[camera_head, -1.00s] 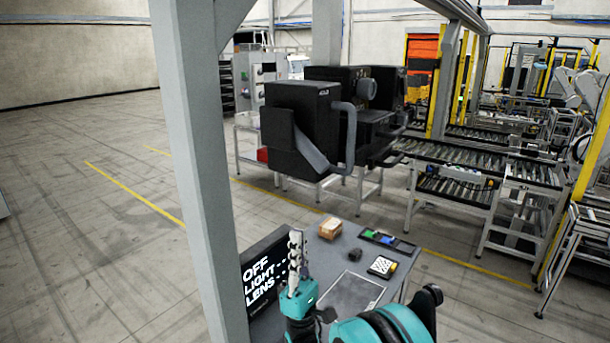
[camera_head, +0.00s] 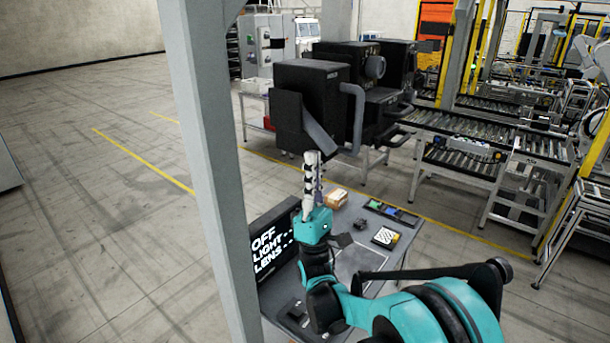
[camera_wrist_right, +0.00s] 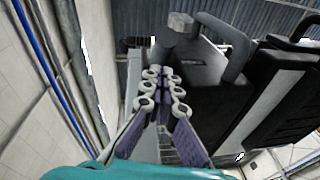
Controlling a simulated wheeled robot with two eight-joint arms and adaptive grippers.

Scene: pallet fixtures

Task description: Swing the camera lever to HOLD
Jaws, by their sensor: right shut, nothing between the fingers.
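The black camera unit (camera_head: 322,85) hangs above the table in the head view. A flat grey lever (camera_head: 320,132) slants down its near face, and a curved grey handle (camera_head: 357,115) is at its right side. My right gripper (camera_head: 312,156) points up with its fingers shut, just below the lever's lower end. In the right wrist view the shut fingertips (camera_wrist_right: 161,73) overlap the grey lever (camera_wrist_right: 164,52); whether they touch it I cannot tell. No HOLD marking is readable. My left gripper is not in view.
A grey post (camera_head: 212,170) stands left of my right arm. The table (camera_head: 345,232) below holds a tan box (camera_head: 334,199), a checkered pad (camera_head: 386,237) and a tray of coloured pieces (camera_head: 391,213).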

